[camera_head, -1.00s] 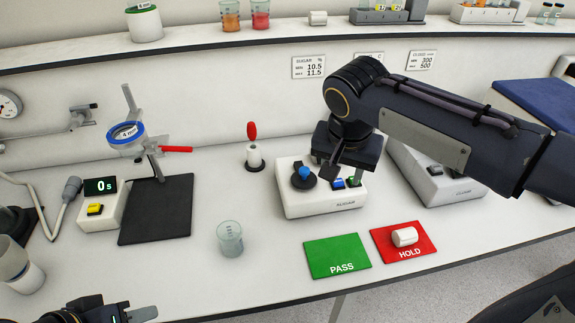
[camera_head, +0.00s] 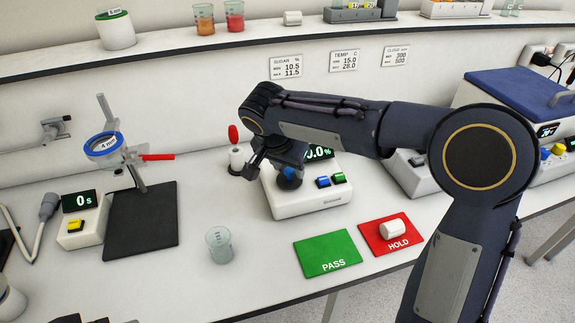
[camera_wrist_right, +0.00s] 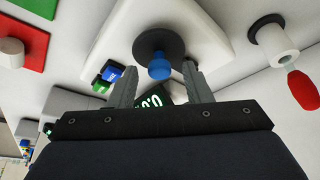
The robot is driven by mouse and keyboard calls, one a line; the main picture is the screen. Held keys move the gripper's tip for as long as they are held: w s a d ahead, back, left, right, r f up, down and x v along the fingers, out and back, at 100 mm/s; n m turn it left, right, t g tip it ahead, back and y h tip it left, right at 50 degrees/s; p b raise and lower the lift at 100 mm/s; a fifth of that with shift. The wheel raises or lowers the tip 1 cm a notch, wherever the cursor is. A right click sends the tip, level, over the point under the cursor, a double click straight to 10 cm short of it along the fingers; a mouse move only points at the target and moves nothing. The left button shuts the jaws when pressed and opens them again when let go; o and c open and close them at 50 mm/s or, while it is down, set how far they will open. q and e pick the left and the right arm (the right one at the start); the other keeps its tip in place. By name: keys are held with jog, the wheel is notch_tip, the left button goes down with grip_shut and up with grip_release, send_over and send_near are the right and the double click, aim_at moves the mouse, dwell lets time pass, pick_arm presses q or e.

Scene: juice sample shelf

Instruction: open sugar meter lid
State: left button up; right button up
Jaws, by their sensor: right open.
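The sugar meter (camera_head: 310,205) is a white box on the bench. Its round dark lid (camera_wrist_right: 156,42) lies flat on top and carries a blue knob (camera_head: 290,176). The knob also shows in the right wrist view (camera_wrist_right: 159,66). My right gripper (camera_head: 270,172) is over the left part of the meter. In the wrist view its two open fingers (camera_wrist_right: 160,72) stand either side of the knob, with gaps visible. Part of the lid is hidden by the gripper in the head view. Only a dark bit of my left gripper (camera_head: 80,320) shows at the bottom left edge.
Blue (camera_head: 323,182) and green (camera_head: 338,178) buttons sit right of the lid. A red-topped stand (camera_head: 236,158) is close on the left. A clear beaker (camera_head: 220,245), a green PASS mat (camera_head: 328,254) and a red HOLD mat (camera_head: 375,241) lie in front.

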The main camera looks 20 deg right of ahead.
jog(key=shift+c, duration=0.4)
grip_shut()
